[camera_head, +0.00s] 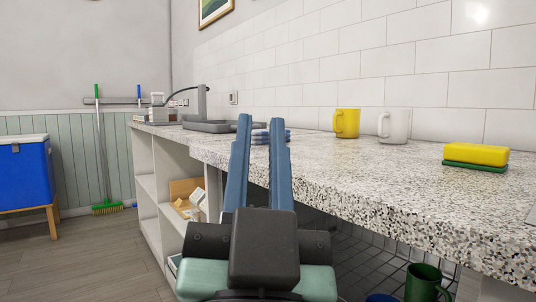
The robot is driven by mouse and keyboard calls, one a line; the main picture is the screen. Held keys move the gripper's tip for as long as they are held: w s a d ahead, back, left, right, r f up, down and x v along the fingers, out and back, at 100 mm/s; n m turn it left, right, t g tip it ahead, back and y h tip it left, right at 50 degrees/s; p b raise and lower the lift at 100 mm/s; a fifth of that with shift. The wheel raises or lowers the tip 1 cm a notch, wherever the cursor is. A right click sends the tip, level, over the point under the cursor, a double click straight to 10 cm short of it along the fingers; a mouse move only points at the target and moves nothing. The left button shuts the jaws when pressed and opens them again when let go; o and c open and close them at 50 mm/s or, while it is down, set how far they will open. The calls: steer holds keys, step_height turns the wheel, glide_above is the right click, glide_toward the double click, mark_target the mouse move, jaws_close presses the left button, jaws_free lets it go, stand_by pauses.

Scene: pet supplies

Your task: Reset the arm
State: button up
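My gripper (261,120) shows in the lower middle of the head view, with its two long blue-grey fingers pointing up and away from me. The fingers stand apart with nothing held between them. The black gripper body and a pale green part of my arm show below, at the bottom edge. The fingers appear in front of the near edge of the speckled counter (340,175). Their height over the counter and exact distance from it cannot be told.
The counter bears a yellow mug (347,123), a white mug (396,126), a yellow sponge (475,154) and a folded blue stack (288,137) partly behind the fingers. A grey sink (205,126) is farther left. A blue cooler (24,175) stands left; floor (85,260) between is clear.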

steer(key=shift+n+t, duration=0.8)
steer(key=shift+n, duration=0.1)
steer(key=s+r, duration=0.3)
steer(key=r, duration=0.1)
steer(key=shift+s+d, duration=0.3)
